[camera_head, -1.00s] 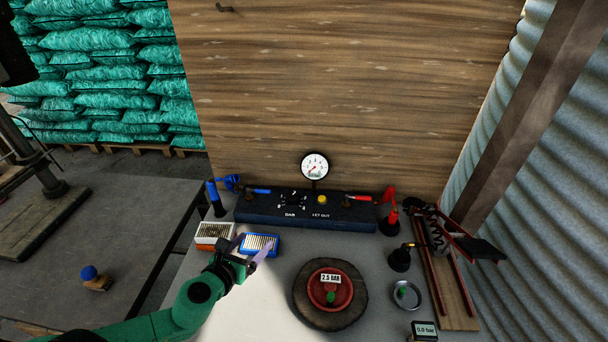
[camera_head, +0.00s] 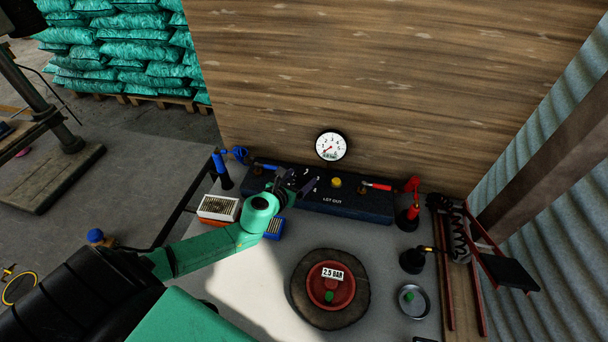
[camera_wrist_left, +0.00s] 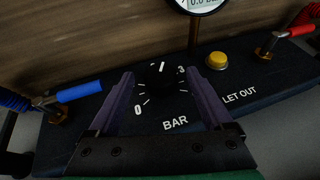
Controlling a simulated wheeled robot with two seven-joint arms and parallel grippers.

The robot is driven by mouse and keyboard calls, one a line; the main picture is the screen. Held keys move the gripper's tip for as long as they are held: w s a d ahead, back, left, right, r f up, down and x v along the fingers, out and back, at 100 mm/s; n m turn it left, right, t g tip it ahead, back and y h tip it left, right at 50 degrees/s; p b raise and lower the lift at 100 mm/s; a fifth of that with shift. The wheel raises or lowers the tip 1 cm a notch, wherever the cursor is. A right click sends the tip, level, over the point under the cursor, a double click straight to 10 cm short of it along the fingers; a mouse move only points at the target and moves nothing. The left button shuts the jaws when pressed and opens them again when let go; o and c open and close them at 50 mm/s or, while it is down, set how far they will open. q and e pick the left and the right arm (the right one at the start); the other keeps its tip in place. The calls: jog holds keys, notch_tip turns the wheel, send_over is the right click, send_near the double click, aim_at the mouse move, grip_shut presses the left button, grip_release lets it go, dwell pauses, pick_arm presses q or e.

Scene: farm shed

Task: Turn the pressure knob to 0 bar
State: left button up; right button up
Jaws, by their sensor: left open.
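My left gripper (camera_head: 297,184) is at the box and hides most of the knob in the head view. In the left wrist view its open fingers (camera_wrist_left: 165,92) stand on either side of the knob, with gaps between. Whether they touch the box cannot be told. My right gripper is not in view.
A round gauge (camera_head: 331,146) stands behind the box. A yellow button (camera_head: 336,182), a blue-handled valve (camera_wrist_left: 80,91) and a red-handled valve (camera_head: 376,186) flank the knob.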

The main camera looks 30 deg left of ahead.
pick_arm(q)
jog(key=shift+x, duration=0.85)
jog(key=shift+w+f, duration=0.1)
jog(key=shift+w, duration=0.45)
grip_shut()
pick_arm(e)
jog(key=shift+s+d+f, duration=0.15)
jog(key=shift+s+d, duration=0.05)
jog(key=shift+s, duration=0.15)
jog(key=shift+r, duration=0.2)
